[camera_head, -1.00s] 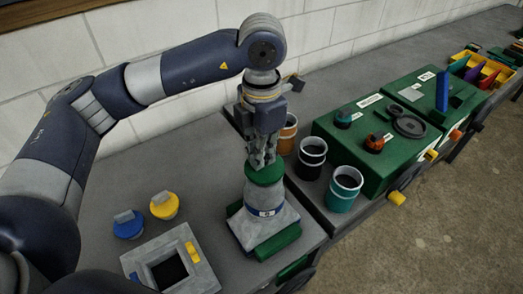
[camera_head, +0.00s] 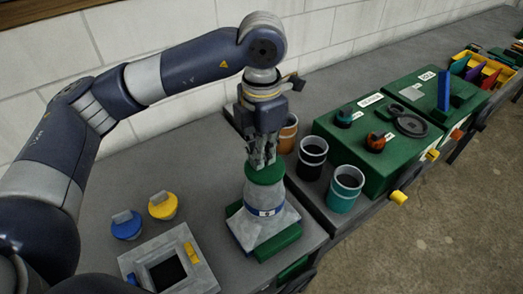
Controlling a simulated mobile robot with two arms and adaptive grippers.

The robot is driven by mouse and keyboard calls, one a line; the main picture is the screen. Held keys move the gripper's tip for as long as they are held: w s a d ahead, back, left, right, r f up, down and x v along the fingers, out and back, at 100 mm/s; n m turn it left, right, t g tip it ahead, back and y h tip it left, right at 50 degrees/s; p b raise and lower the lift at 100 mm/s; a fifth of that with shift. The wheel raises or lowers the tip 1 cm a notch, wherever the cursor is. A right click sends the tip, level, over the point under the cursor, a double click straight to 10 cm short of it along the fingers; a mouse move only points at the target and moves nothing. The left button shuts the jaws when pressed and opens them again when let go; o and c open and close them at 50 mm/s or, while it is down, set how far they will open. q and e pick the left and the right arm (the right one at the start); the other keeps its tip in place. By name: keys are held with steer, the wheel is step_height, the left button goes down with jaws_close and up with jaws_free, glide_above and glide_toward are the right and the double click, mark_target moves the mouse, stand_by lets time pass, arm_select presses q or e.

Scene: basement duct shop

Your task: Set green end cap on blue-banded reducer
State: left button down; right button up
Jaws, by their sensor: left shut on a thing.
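The blue-banded reducer (camera_head: 266,222) stands upright on the bench in the middle of the head view, a grey tapered piece with a blue band, in a green base (camera_head: 277,243). The green end cap (camera_head: 265,173) sits at the reducer's top opening, level as far as I can see. My left gripper (camera_head: 262,160) points straight down over it, its fingers closed on the cap's upper part. The fingers hide the cap's grip, and I cannot tell whether the cap is fully seated. My right gripper is out of view.
A blue cap (camera_head: 126,226) and a yellow cap (camera_head: 162,206) lie to the left. A grey square-holed fitting (camera_head: 196,258) stands in front. Orange, black (camera_head: 312,158) and teal (camera_head: 345,190) cups and a green machine box (camera_head: 370,135) stand to the right.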

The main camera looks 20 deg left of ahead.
arm_select(q)
steer(key=shift+f, duration=0.3)
steer(key=c, duration=1.9)
jaws_free()
steer(key=shift+c, duration=0.2)
steer(key=shift+r, duration=0.1)
step_height(320, 180, up, 11)
steer(key=p, duration=0.5)
